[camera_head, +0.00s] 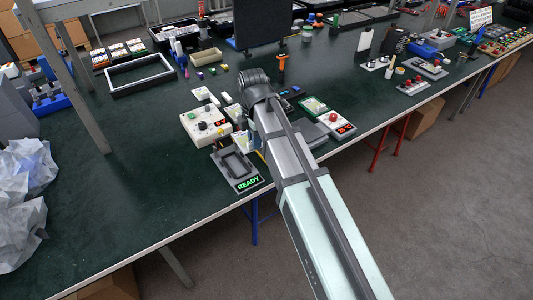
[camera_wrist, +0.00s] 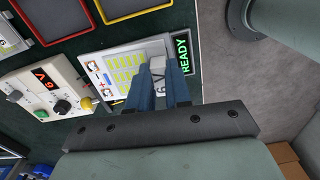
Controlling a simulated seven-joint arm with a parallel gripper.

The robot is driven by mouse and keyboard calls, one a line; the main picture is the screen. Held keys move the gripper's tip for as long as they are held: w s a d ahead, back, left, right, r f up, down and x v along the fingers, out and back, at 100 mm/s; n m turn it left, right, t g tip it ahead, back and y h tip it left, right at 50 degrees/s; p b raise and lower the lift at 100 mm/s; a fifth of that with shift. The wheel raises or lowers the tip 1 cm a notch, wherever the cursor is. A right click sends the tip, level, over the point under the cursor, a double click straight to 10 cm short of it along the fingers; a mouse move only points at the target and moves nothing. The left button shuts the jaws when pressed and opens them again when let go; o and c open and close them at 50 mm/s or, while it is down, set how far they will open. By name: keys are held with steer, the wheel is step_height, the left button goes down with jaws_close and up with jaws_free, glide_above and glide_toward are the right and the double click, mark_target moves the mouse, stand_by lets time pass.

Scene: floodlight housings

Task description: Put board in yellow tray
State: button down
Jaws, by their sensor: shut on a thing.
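My gripper (camera_wrist: 160,72) is shut on a grey-white block marked 6 V, which looks like part of the board. The board reaches out to the left of the fingers, beside the lit READY sign (camera_wrist: 183,52); whether it touches the fixture below cannot be told.
The READY fixture (camera_head: 256,187) lies near the table's front edge with a dark pocket. A cream dial box (camera_head: 196,117) stands behind it.

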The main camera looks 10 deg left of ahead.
steer(key=w+d+m, duration=0.1)
steer(key=w+d, duration=0.5)
steer(key=d, duration=0.3)
steer(key=shift+n, duration=0.9)
steer(key=shift+a+f, duration=0.2)
steer(key=shift+f, duration=2.45)
steer(key=shift+a+f, duration=0.2)
steer(key=shift+f, duration=2.45)
steer(key=shift+f, duration=0.1)
steer(key=c, duration=1.1)
jaws_free()
steer(key=shift+o, duration=0.2)
step_height(320, 180, up, 12)
